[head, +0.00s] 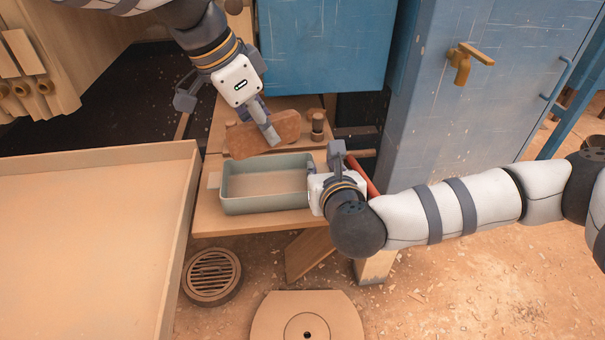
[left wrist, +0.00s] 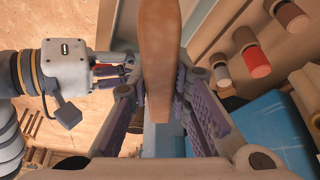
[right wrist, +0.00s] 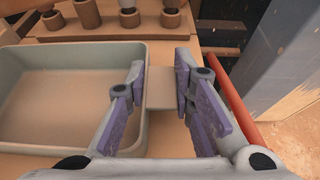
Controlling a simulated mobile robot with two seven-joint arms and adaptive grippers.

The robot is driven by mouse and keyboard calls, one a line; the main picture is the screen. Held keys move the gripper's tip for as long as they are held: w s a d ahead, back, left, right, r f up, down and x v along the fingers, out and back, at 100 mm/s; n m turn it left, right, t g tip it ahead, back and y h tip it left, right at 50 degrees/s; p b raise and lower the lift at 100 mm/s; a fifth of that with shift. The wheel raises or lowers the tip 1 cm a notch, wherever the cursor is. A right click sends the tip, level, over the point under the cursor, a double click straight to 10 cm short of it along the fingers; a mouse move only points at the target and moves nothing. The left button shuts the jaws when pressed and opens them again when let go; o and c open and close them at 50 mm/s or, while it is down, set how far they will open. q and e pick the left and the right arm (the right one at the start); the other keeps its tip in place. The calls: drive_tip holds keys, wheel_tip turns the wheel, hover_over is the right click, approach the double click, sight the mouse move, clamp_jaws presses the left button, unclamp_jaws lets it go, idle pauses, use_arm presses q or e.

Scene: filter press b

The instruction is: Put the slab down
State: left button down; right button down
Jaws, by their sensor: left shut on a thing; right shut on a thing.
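The reddish-brown slab (head: 285,127) is in my left gripper (head: 268,132), whose fingers are closed on its two faces; it also shows in the left wrist view (left wrist: 160,40), on edge between the pads. In the head view the slab appears at the far rim of the grey-green tray (head: 228,202); its height above the bench is hard to tell. The tray looks empty and stands on the wooden bench (head: 220,228). My right gripper (head: 336,160) is shut on a tan tab (right wrist: 160,92) at the tray's right side.
Short pegs, one with a dark top (head: 317,126), stand behind the tray. A red bar (head: 362,176) lies right of my right gripper. A blue cabinet (head: 440,130) with a brass tap (head: 463,62) stands at the right. A large tan table (head: 80,250) fills the left.

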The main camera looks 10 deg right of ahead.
sight(235, 128)
use_arm(q)
wheel_tip(235, 128, down, 10)
idle(0.3)
drive_tip(key=c, duration=1.5)
unclamp_jaws()
drive_tip(key=shift+f, duration=0.15)
drive_tip(key=v, duration=1.2)
